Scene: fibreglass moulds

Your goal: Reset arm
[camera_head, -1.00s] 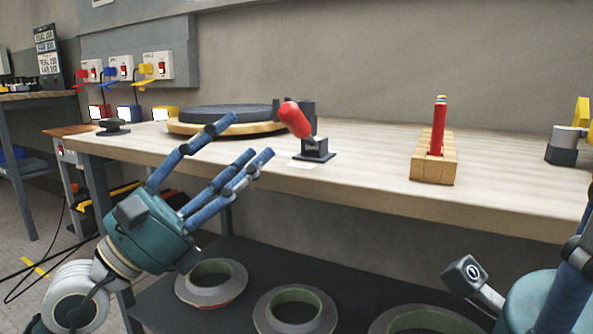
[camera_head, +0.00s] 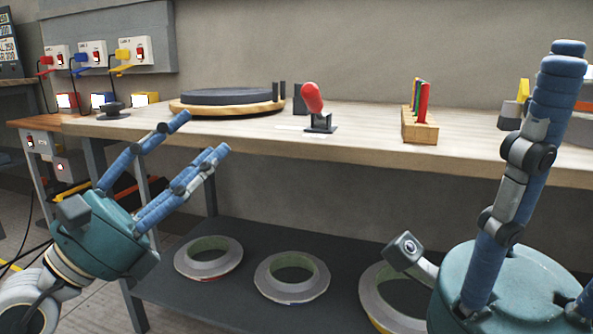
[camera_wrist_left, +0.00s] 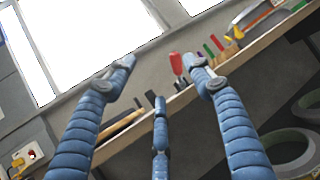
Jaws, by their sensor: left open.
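My left gripper (camera_head: 200,136) has blue segmented fingers on a teal palm. It hangs in front of the workbench's front edge, with its fingers spread and nothing between them. In the left wrist view its three fingers (camera_wrist_left: 158,78) are apart and empty. My right gripper (camera_head: 500,170) is at the lower right of the head view.
The wooden workbench (camera_head: 345,146) carries a dark round mould (camera_head: 228,97), a red-handled tool (camera_head: 312,98) and a wooden block (camera_head: 421,131) with coloured sticks. Several tape-like rings (camera_head: 208,258) lie on the lower shelf (camera_head: 225,303). Wall switches (camera_head: 95,54) are at the left.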

